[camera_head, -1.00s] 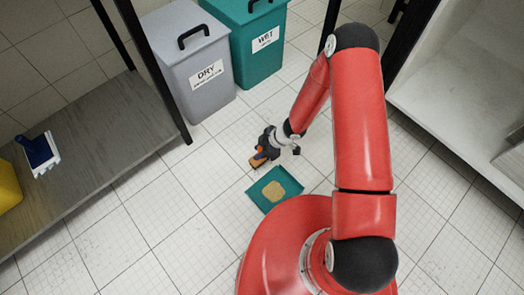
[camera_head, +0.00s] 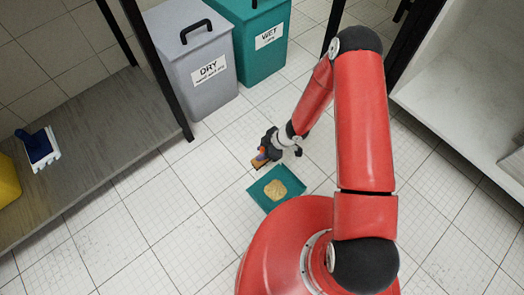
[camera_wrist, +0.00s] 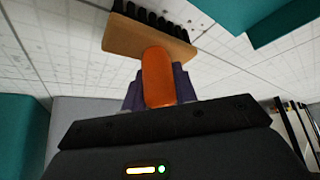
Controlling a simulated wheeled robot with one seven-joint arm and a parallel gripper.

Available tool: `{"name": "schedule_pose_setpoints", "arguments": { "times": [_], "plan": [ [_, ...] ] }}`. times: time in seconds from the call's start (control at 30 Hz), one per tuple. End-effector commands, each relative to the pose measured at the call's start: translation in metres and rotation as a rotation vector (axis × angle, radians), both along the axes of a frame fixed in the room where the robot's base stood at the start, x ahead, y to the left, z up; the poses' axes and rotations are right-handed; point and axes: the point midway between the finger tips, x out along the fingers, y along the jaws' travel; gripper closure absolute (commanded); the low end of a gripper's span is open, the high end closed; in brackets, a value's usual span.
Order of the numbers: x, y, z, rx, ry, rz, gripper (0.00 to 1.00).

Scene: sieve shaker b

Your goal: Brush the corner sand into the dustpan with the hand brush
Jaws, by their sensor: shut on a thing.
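The hand brush has an orange handle (camera_wrist: 158,78), a wooden block (camera_wrist: 148,40) and black bristles (camera_wrist: 155,15). My gripper (camera_head: 268,149) is shut on its handle, between purple-grey fingers in the wrist view (camera_wrist: 158,95). In the head view the brush block (camera_head: 259,163) is low over the floor, just beyond the dustpan; whether the bristles touch the floor I cannot tell. The teal dustpan (camera_head: 262,197) lies on the floor near my base, with a tan patch of sand (camera_head: 275,189) in it. A teal edge, likely the dustpan, shows in the wrist view (camera_wrist: 285,22). I see no sand pile on the floor.
A grey bin marked DRY (camera_head: 205,85) and a teal bin marked WET (camera_head: 262,55) stand behind. A blue-and-white brush (camera_head: 40,150) and a yellow thing (camera_head: 6,182) are on the left shelf (camera_head: 95,150). White shelving (camera_head: 465,90) is at right. Tiled floor left of the dustpan is clear.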

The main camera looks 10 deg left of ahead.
Motion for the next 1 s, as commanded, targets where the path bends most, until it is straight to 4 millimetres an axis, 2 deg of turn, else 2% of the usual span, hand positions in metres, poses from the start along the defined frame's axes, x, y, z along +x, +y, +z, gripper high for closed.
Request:
{"name": "schedule_pose_setpoints", "arguments": {
  "times": [1.0],
  "plan": [
    [-0.012, -0.013, 0.004, 0.001, 0.000, 0.001, 0.92]
  ]
}}
